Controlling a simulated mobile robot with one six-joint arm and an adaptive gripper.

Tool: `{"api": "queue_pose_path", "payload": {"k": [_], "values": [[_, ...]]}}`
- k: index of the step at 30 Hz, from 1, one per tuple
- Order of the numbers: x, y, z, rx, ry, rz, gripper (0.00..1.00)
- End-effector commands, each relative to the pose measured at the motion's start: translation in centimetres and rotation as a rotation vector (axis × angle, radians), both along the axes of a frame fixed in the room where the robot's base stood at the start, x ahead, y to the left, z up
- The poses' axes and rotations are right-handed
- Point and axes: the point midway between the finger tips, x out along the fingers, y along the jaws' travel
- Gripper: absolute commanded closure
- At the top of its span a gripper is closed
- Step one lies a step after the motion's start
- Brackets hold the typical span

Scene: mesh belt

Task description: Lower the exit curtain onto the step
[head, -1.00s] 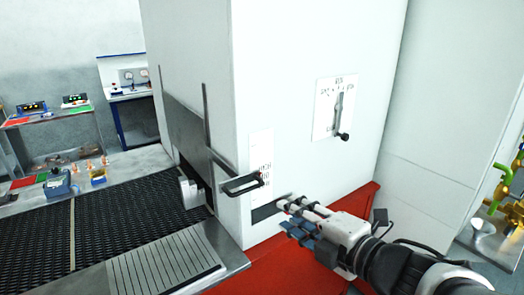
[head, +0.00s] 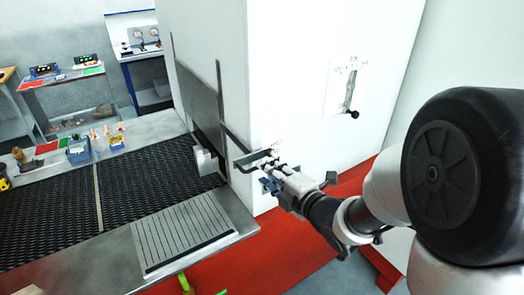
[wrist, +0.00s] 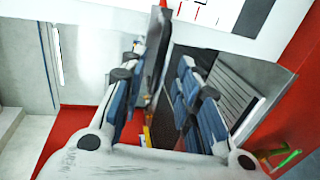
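The exit curtain (head: 198,105) is a grey metal plate between upright rods at the opening of the white machine, above the mesh belt. Its black handle (head: 254,156) sticks out around the machine's corner. My gripper (head: 270,175) is at the handle's right end, low on the white side. In the wrist view my gripper (wrist: 163,95) has its blue finger pads well apart. The dark handle bar (wrist: 158,50) runs between them in that view; I cannot tell whether it touches either pad. A white label with red marks (wrist: 200,12) is partly in the wrist view.
A grey block (head: 205,160) sits on the black mesh belt (head: 140,190) under the curtain. A ribbed plate (head: 185,232) lies at the belt's near side. A lever (head: 353,113) is on the machine's side. Red floor (head: 215,270) lies in front.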

Motion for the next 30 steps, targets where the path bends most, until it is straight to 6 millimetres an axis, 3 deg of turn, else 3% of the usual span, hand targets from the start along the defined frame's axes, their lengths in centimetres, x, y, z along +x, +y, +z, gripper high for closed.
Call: {"api": "queue_pose_path", "payload": {"k": [3,9,21,30], "values": [[1.9,1.3,-0.6,0.000,0.000,0.002,0.70],[3.8,2.5,-1.0,0.001,-0.001,0.001,0.70],[4.3,2.8,-1.1,0.000,-0.001,-0.001,0.71],[4.2,2.8,-1.1,0.001,0.000,0.000,0.91]]}}
